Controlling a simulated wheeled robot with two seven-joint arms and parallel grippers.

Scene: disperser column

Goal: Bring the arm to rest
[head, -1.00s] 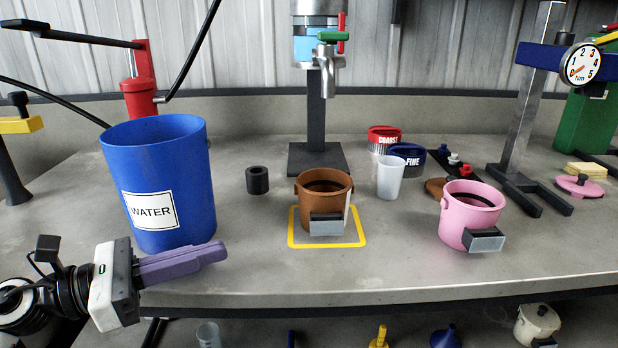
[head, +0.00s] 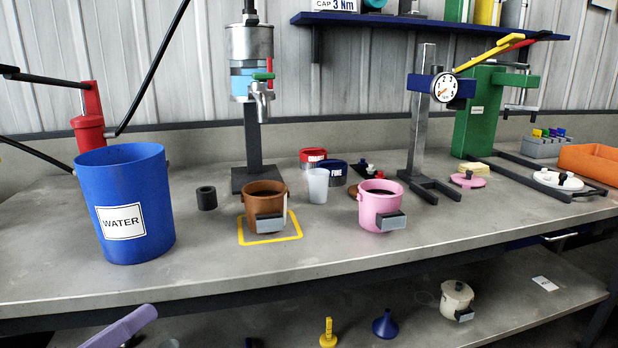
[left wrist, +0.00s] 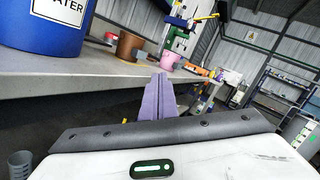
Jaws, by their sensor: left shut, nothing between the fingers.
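My left gripper (head: 124,328) shows at the bottom left of the head view, below the front edge of the bench (head: 330,262). Only its purple fingers show there; the rest is out of frame. In the left wrist view its fingers (left wrist: 160,98) are shut together with nothing between them. They point toward the bench from in front and touch nothing. My right gripper is not in view.
A blue water bucket (head: 160,220) stands at the bench's left. A brown pot (head: 262,206) sits in a yellow square outline, with a pink pot (head: 378,203) to its right. The lower shelf holds a yellow object (head: 328,335), a blue funnel (head: 386,324) and a cream pot (head: 456,297).

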